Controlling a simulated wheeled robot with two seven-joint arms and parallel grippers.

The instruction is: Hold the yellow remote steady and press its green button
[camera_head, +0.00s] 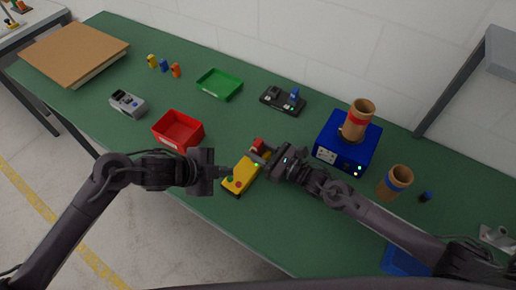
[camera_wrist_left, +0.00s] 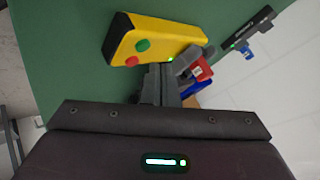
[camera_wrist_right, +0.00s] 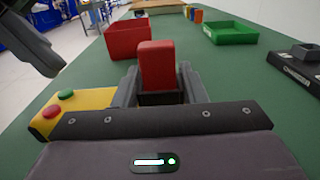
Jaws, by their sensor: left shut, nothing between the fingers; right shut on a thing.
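The yellow remote (camera_head: 246,174) lies on the green table between my grippers. Its green button (camera_wrist_left: 142,45) and red button (camera_wrist_left: 132,61) are at its near end and also show in the right wrist view, uncovered. My left gripper (camera_head: 230,171) is shut and empty, its tips close to the remote near the green button; I cannot tell if they touch it. My right gripper (camera_wrist_right: 158,85) is shut on a red block (camera_wrist_right: 157,65) with a dark base at the remote's far end. My fingers hide where this block meets the remote.
A red tray (camera_head: 163,133) stands left of the remote. A green tray (camera_head: 232,86) and a black device (camera_head: 270,102) are farther back. A blue machine (camera_head: 338,161) with a brown cylinder (camera_head: 362,113) stands at right. Table in front of the remote is clear.

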